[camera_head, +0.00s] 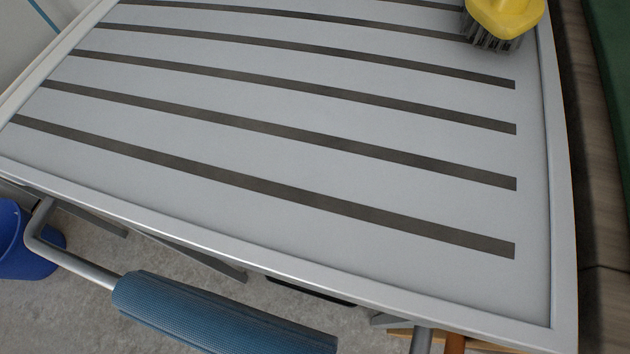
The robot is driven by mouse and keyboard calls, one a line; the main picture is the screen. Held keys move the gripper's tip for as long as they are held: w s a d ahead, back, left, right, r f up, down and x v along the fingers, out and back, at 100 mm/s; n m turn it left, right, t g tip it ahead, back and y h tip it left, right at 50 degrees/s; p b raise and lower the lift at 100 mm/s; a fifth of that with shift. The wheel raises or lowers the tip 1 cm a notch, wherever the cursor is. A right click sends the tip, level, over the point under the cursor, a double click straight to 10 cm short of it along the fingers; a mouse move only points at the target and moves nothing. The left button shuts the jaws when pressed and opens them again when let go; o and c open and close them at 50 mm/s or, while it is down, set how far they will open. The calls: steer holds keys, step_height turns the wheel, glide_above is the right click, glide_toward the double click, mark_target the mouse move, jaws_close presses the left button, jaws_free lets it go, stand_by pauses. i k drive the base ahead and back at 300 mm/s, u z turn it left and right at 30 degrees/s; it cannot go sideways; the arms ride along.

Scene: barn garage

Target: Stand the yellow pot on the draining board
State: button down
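The draining board (285,185) fills most of the view. It is a pale grey surface with a raised rim and several long dark strips running across it. Its middle and near part are bare. No yellow pot shows in this view. The only yellow thing is a brush (503,18) with dark bristles, standing at the board's far right corner and cut off by the top edge. My gripper is not in view, so I cannot see whether it is open or holds anything.
A bent metal bar with a blue ribbed grip (220,318) sticks out along the board's near side. A blue bucket (28,245) stands on the concrete floor at the left. Wooden planks (592,150) and a green surface lie beyond the right rim.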

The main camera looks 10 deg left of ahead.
mark_target(299, 64)
steer(key=z, duration=0.1)
steer(key=i, duration=1)
steer(key=u, duration=0.1)
